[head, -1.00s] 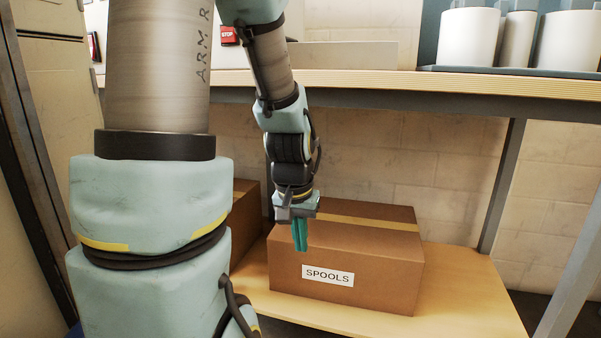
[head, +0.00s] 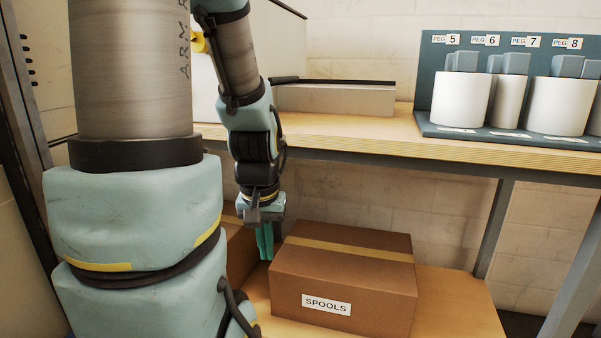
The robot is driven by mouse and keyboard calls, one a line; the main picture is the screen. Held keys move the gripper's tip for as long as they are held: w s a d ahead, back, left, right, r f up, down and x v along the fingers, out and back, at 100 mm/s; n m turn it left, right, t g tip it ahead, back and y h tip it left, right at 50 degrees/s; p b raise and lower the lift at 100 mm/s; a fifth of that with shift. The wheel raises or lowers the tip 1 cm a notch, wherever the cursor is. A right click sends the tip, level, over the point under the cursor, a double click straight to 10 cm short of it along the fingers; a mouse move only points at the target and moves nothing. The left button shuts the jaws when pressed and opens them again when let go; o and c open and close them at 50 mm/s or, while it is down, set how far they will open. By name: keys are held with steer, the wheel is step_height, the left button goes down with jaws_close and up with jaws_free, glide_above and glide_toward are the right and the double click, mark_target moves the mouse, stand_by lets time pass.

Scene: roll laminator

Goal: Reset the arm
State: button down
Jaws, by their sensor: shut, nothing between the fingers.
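My gripper (head: 265,243) hangs at the end of my arm, pointing down, with its teal fingers together and nothing between them. It is left of the upper left corner of the brown SPOOLS box (head: 343,290) in the picture. I cannot tell how far it is from the box in depth. My large upper arm links fill the left side of the head view and hide part of what is behind.
The SPOOLS box sits on a low wooden shelf (head: 455,300); another brown box (head: 238,252) is partly hidden behind my arm. Above is a wooden worktop (head: 400,140) with a labelled peg rack (head: 432,60) holding white rolls (head: 460,98). A grey metal leg (head: 495,225) stands at right.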

step_height(320, 180, up, 25)
steer(key=p, duration=2.3)
steer(key=shift+r, duration=0.2)
